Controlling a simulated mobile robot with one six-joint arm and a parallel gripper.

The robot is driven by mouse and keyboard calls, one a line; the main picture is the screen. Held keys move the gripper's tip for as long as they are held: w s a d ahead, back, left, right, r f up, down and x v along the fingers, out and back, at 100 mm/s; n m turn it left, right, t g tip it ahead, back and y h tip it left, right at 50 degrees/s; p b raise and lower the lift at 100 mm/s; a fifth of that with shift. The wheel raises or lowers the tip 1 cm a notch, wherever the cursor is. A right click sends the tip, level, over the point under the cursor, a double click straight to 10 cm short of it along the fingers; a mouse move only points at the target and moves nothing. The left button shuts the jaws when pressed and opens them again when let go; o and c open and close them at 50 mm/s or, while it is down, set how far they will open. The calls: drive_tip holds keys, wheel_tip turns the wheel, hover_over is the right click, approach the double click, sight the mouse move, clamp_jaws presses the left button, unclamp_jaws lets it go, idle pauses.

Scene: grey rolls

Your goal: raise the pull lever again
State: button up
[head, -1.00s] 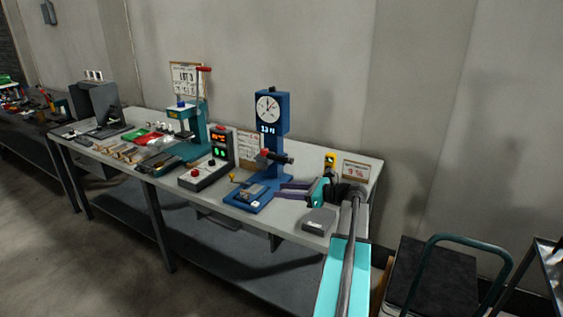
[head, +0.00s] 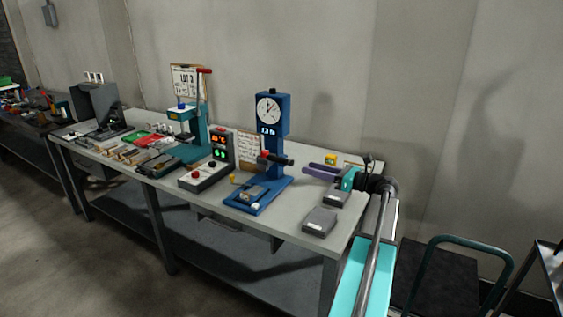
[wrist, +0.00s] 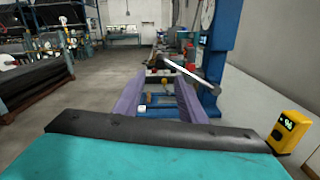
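The blue gauge stand (head: 272,135) is on the workbench, with a round dial on top. In the wrist view the lever (wrist: 194,77) is a pale rod with a thick dark end, beyond and right of my fingertips. The blue column also shows there (wrist: 222,50). My gripper (head: 307,169) is to the right of the lever, apart from it, pointing left. Its purple fingers are spread with nothing held, also in the wrist view (wrist: 159,72).
Two grey blocks (head: 320,221) (head: 336,197) lie at the bench's right end, below my gripper. A yellow device (head: 330,159) is behind it. A control box (head: 208,170) and a teal press (head: 194,135) with an upright red-tipped handle are left of the stand.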

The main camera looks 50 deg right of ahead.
sight(271, 158)
drive_tip(key=p+x, duration=0.1)
drive_tip(key=x, duration=1.2)
drive_tip(key=shift+w+p, duration=0.15)
drive_tip(key=shift+p, duration=0.15)
clamp_jaws()
